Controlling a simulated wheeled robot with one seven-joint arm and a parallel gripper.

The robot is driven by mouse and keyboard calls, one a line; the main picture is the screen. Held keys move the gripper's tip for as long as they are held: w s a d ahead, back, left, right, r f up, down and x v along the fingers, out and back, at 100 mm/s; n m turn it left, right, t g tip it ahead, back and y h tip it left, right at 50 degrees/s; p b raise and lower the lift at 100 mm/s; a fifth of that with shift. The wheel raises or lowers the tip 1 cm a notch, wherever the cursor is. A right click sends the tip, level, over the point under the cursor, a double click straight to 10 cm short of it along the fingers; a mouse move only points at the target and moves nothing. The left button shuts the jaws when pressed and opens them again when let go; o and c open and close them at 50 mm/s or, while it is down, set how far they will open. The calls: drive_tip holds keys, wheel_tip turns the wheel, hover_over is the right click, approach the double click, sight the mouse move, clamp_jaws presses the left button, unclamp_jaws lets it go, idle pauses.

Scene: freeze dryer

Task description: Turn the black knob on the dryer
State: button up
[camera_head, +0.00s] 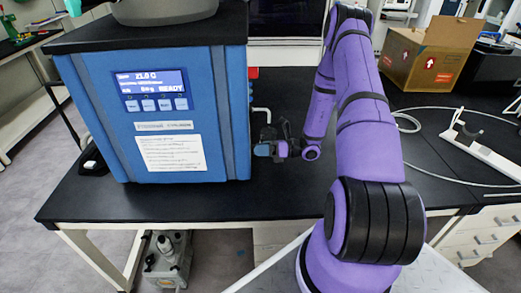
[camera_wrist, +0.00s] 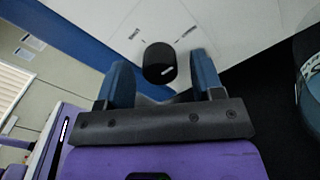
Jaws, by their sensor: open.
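The dryer (camera_head: 205,95) is a blue box with a lit display, standing on the black table. The black knob (camera_wrist: 160,62) shows in the wrist view on the dryer's white side panel, with small printed labels around it. In the head view the knob is hidden. My gripper (camera_wrist: 163,72) is open, with its two blue-grey fingers on either side of the knob in the picture; I cannot tell whether they touch it. In the head view my gripper (camera_head: 266,149) is beside the dryer's right side, low above the table.
A cardboard box (camera_head: 425,55) stands at the back right of the black table (camera_head: 265,195). A white rack (camera_head: 485,150) and a pale hose lie on the right. A bent metal pipe (camera_head: 262,110) sticks out of the dryer's side behind my gripper. The front of the table is clear.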

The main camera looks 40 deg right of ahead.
drive_tip(key=c, duration=0.9)
drive_tip(key=shift+n, duration=9)
drive_tip(key=o, duration=0.9)
